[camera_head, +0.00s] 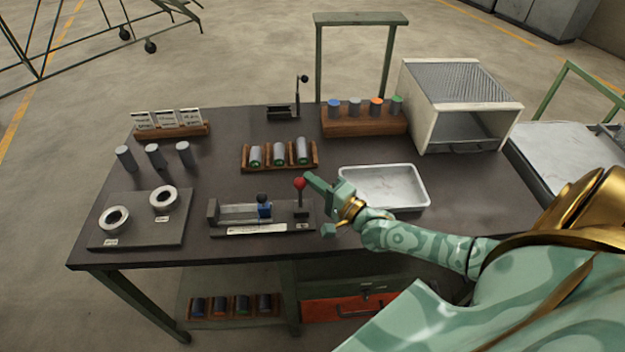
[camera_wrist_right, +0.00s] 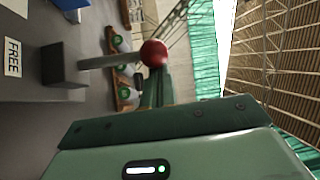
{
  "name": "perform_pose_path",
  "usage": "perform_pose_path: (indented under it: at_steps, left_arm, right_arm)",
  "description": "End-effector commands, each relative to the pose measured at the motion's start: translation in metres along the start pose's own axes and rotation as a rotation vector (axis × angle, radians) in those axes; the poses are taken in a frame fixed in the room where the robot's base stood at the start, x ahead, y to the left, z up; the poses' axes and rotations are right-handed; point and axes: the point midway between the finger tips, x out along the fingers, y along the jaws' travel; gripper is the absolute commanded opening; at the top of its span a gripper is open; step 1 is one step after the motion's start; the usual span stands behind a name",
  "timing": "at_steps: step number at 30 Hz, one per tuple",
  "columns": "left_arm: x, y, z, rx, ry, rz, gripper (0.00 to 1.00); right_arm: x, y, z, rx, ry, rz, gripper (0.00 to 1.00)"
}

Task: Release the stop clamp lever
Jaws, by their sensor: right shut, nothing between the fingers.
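The clamp lever has a red ball knob (camera_head: 299,183) on a grey rod and stands roughly upright at the right end of the stop fixture (camera_head: 228,230). In the right wrist view the red knob (camera_wrist_right: 154,53) and its rod show close up, with a dark block at the rod's foot. A blue stop block (camera_head: 264,210) with a dark knob sits on the fixture's rail. My right gripper (camera_head: 314,182) is shut and empty, its tip just right of the red knob. I cannot tell whether they touch. My left gripper is out of view.
A label reading FREE (camera_wrist_right: 13,57) lies beside the lever. A white tray (camera_head: 420,204) is right of it, partly behind my arm. A wooden rack of cylinders (camera_head: 245,163) stands behind the fixture. A plate with two rings (camera_head: 140,232) is at left. A box oven (camera_head: 418,105) stands back right.

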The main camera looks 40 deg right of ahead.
Motion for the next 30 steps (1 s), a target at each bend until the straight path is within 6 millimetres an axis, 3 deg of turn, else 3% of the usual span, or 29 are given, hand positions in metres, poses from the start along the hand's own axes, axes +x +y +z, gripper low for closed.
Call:
perform_pose_path:
  at_steps: [3,9,30]
  left_arm:
    - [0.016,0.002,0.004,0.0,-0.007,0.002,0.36]
    - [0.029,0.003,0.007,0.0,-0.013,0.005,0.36]
    - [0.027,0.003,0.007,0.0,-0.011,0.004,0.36]
  right_arm:
    - [-0.008,0.006,0.008,-0.073,-0.001,-0.077,0.0]
    - [-0.019,0.003,0.018,-0.194,0.0,-0.207,0.0]
    - [-0.037,0.004,0.035,-0.213,-0.001,-0.228,0.0]
